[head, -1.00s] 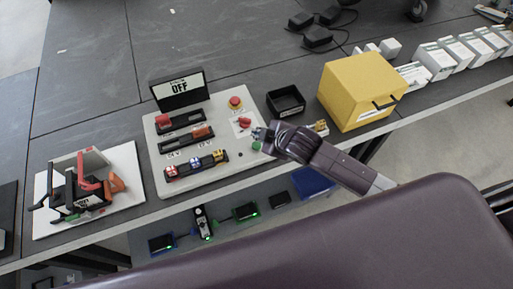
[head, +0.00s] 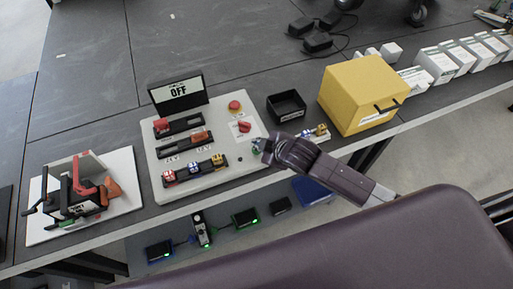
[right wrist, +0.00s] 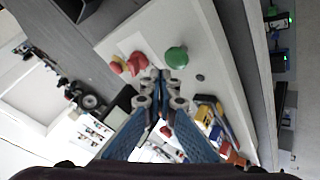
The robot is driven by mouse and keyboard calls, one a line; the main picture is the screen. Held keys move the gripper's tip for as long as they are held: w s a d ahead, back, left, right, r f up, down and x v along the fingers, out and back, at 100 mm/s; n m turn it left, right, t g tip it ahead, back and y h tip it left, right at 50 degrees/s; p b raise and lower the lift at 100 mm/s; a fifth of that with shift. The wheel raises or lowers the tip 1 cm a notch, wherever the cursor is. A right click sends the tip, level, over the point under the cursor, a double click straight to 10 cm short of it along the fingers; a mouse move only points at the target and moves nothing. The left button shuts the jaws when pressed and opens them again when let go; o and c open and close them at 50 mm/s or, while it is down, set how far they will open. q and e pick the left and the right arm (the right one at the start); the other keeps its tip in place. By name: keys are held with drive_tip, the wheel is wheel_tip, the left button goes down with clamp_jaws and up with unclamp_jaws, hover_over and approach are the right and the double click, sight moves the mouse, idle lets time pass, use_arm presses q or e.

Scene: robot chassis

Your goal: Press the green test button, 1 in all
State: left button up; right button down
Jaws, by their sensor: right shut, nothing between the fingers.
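The green button (head: 255,151) is on the lower right part of the light grey panel (head: 232,174). It is mostly hidden by my right gripper in the head view. In the right wrist view the whole green button (right wrist: 176,57) shows just beyond the fingertips. My right gripper (head: 260,142) is shut and empty, its tips close beside the button. In the right wrist view the tips (right wrist: 164,92) appear apart from it, but I cannot tell the exact gap. The display (head: 178,91) at the panel's back reads OFF. My left gripper is not in view.
A red knob (head: 243,127) and a red mushroom button (head: 235,106) sit above the green one. Slots with coloured blocks (head: 194,168) lie to the left. A black bin (head: 287,106) and a yellow box (head: 362,95) stand to the right.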

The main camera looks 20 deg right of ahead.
idle(0.8)
drive_tip(key=shift+f, duration=0.45)
drive_tip(key=shift+f+b, duration=0.3)
drive_tip(key=shift+f, duration=0.35)
idle(0.8)
drive_tip(key=shift+r+p, duration=1.1)
drive_tip(key=shift+p, duration=0.1)
wheel_tip(320, 180, up, 5)
drive_tip(key=p, duration=0.5)
